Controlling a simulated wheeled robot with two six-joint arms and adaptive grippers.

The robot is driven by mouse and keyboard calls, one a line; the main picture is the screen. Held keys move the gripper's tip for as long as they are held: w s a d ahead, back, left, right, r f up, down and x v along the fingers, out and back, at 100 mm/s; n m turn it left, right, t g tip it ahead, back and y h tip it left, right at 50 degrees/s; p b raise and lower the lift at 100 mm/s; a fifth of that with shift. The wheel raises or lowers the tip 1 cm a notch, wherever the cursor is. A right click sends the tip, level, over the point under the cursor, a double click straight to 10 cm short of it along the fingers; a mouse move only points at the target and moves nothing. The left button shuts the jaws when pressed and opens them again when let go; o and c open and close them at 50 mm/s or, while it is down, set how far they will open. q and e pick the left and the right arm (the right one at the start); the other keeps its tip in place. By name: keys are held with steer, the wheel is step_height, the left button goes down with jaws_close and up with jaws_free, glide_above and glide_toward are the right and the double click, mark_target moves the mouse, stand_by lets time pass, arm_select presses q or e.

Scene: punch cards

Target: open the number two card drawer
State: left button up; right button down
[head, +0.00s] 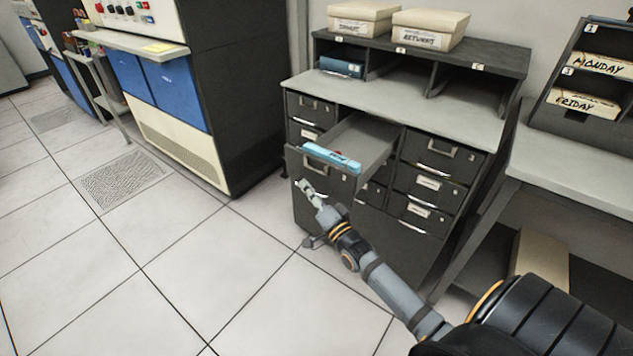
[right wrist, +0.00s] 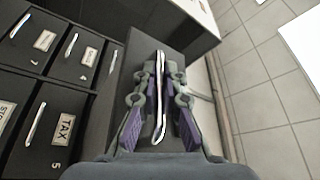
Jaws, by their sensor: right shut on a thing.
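The dark card cabinet (head: 415,215) has several drawers. Its upper middle drawer (head: 362,143) is pulled well out, with its pale inside showing. I cannot read a number on its front. A light blue bar (head: 332,157) lies along the top edge of that drawer's front. My right gripper (head: 303,187) is low in front of the drawer front. In the right wrist view, the right gripper (right wrist: 160,80) has its purple-padded fingers on both sides of the silver drawer handle (right wrist: 159,110) and is shut on it. My left gripper is not in view.
Labelled drawers, including TAX (right wrist: 62,130), stay shut beside the open one. Two cream boxes (head: 430,28) stand on top of the cabinet. A blue and cream machine (head: 180,90) stands at left, and a grey table (head: 580,165) at right. The tiled floor in front is clear.

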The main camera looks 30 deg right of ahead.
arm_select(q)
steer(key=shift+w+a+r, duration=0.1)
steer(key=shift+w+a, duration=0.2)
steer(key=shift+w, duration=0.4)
arm_select(e)
steer(key=a, duration=0.1)
steer(key=s+a, duration=0.1)
steer(key=a, duration=0.1)
steer(key=shift+s+f, duration=0.1)
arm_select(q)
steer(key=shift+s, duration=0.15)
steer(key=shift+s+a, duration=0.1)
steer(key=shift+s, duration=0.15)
arm_select(e)
steer(key=c, duration=1.4)
jaws_free()
steer(key=shift+c, duration=0.2)
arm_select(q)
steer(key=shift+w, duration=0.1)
arm_select(e)
steer(key=v, duration=1.2)
steer(key=shift+d, duration=0.1)
